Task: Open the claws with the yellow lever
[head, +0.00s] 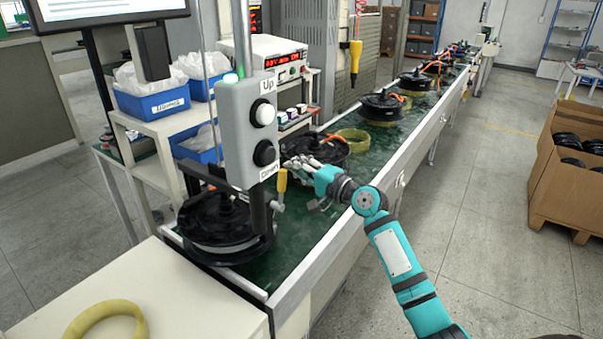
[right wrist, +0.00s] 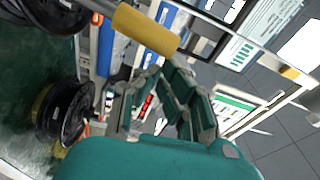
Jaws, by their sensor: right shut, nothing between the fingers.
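The yellow lever (head: 282,183) hangs down at the right of the grey press with the Up and Down buttons, just below its button box (head: 250,125). In the right wrist view the lever's yellow grip (right wrist: 147,30) lies just beyond my fingertips. My right gripper (head: 298,163) is shut and empty beside the lever, to its right; whether it touches it I cannot tell. Its fingers also show in the right wrist view (right wrist: 165,98). The claws are hard to make out under the press, above a black hub motor (head: 220,230). My left gripper is not in view.
A green conveyor (head: 290,232) with a metal rail carries more black hubs (head: 380,103) and a yellow ring (head: 350,142). A shelf with blue bins (head: 155,103) stands left. A yellow ring (head: 105,318) lies on the front table. A cardboard box (head: 565,190) stands right.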

